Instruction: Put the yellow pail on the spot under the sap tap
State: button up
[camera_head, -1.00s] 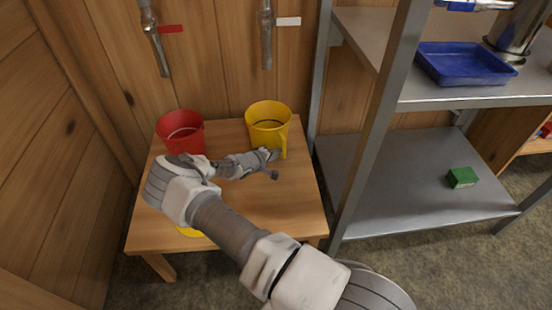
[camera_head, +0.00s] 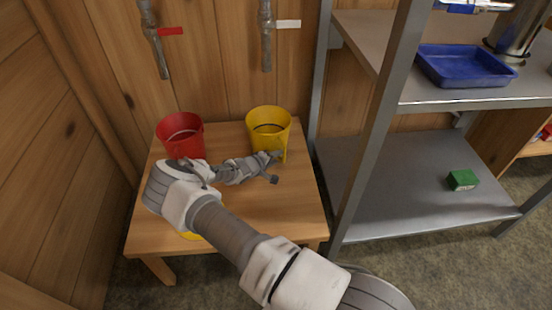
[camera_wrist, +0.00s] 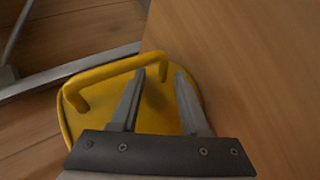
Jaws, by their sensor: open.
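The yellow pail (camera_head: 268,117) stands upright at the back right of the small wooden table, below the tap with the white tag (camera_head: 266,40). Its handle faces the front right. My gripper (camera_head: 277,160) is at the pail's front, close to the handle. A yellow patch (camera_head: 190,235) on the table's front is mostly hidden by my arm.
A red pail (camera_head: 181,124) stands at the back left of the table (camera_head: 290,205), below a tap with a red tag (camera_head: 155,40). A metal shelf unit (camera_head: 370,130) rises close to the table's right, holding a blue tray (camera_head: 465,68) and a green box (camera_head: 462,180).

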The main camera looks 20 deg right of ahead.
jog(key=p+v, duration=0.4)
jog(key=v, duration=0.8)
jog(key=s+d+r+m+g+y, duration=0.1)
jog(key=s+r+m+g+y, duration=0.1)
jog(key=s+r, duration=0.5)
jog(key=s+d+r+m+g+y, duration=0.1)
jog(key=s+r+m+y, duration=0.15)
jog(key=r, duration=0.95)
jog(key=s+r+m+g+y, duration=0.2)
jog(key=s+r, duration=0.3)
jog(key=r, duration=0.4)
jog(key=s+a+r+n+t+y, duration=0.1)
jog(key=s+r, duration=0.5)
jog(key=s, duration=0.3)
jog(key=s+a+r+n+t+y, duration=0.1)
jog(key=s+r+t+y, duration=0.1)
jog(key=s+r, duration=0.5)
jog(key=shift+s+a+r, duration=0.25)
jog(key=shift+s+a, duration=0.15)
jog(key=shift+s, duration=0.8)
notch_tip(320, 180, up, 24)
jog(key=p, duration=2.4)
